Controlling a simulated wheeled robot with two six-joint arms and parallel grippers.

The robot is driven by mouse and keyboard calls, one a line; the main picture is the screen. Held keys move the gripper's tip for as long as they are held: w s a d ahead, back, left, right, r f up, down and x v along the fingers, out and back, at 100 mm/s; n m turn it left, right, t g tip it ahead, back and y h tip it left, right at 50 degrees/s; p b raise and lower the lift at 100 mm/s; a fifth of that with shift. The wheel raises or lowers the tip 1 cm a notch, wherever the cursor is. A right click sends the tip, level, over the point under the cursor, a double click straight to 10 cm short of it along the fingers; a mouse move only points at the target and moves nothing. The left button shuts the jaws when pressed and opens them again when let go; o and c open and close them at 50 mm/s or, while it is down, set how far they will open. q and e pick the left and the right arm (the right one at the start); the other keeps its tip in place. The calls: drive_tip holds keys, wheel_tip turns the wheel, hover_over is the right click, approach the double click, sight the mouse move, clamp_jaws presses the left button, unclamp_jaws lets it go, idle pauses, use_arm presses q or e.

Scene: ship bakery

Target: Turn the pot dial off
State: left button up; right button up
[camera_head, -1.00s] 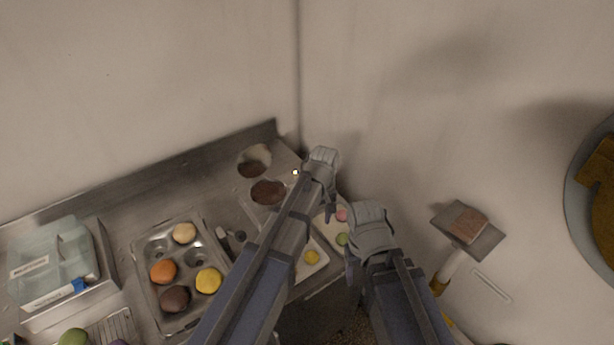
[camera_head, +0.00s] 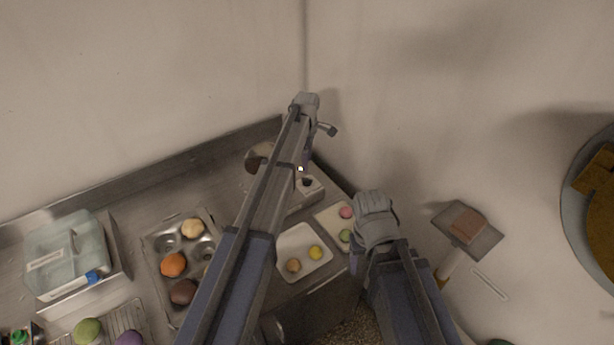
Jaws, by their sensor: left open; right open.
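The pot unit (camera_head: 310,193) is a pale box near the back right corner of the steel counter, partly hidden behind my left arm. A small dark round part that looks like its dial (camera_head: 307,182) shows on it, and a small yellow light glows just above. A round pot opening or lid (camera_head: 258,158) shows left of my arm. My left gripper (camera_head: 322,121) is open and empty, beyond the dial near the wall corner, and appears apart from it. My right gripper (camera_head: 374,200) is open and empty, right of the unit by the counter's right edge. Which way the dial points is too small to tell.
White trays with small coloured sweets (camera_head: 304,262) lie in front of the unit. A muffin tin (camera_head: 163,262) with coloured balls and a pale blue bin (camera_head: 65,262) stand left. Walls close in behind and right. A small bracketed plate (camera_head: 467,230) is at right.

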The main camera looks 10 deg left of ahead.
sight(307, 179)
use_arm(q)
drive_tip(key=shift+f+b, duration=3.75)
drive_tip(key=shift+f, duration=0.15)
drive_tip(key=shift+r, duration=0.1)
clamp_jaws()
